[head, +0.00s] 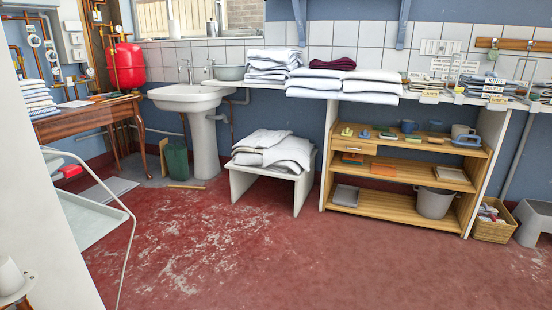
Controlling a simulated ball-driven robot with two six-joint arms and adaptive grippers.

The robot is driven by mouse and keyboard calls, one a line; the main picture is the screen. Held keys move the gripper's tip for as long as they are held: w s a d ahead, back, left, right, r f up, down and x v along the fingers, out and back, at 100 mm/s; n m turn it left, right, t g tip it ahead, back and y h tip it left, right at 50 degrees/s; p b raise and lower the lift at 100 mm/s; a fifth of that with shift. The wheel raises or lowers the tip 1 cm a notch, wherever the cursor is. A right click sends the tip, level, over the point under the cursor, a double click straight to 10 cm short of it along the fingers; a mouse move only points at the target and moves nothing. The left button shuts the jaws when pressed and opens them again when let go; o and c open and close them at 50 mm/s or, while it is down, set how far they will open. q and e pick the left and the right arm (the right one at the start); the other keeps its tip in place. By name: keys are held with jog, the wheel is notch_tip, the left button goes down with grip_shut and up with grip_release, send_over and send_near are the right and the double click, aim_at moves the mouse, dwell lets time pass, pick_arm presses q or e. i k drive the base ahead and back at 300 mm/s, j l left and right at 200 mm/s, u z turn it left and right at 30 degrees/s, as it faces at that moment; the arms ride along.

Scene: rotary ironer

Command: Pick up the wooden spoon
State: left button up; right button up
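I cannot make out a wooden spoon for certain in the head view. A thin, light wood-coloured piece (187,186) lies on the red floor at the foot of the white pedestal sink (190,98); it is too small to tell what it is. Neither of my grippers is in view.
A wooden shelf unit (385,209) with small items and a grey bucket (434,203) stands at the right. A low white bench (240,182) holds folded linen. A wooden table (85,117) stands left. A wire-framed white tray (90,215) is near left. The middle floor is clear.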

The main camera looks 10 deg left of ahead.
aim_at(118, 99)
jog(key=i+l, duration=0.1)
jog(key=i, duration=0.6)
jog(key=i+l, duration=0.1)
jog(key=i, duration=0.6)
jog(key=i+j+u, duration=0.3)
jog(key=i+u, duration=0.2)
jog(key=i, duration=0.25)
jog(key=i+u, duration=0.5)
jog(key=i, duration=0.25)
jog(key=i+l+u, duration=0.3)
jog(key=i+u, duration=0.2)
jog(key=i, duration=0.25)
jog(key=i+u, duration=0.3)
jog(key=i, duration=0.25)
jog(key=i+l+u, duration=0.25)
jog(key=i, duration=0.25)
jog(key=z, duration=1.8)
jog(key=u, duration=1.55)
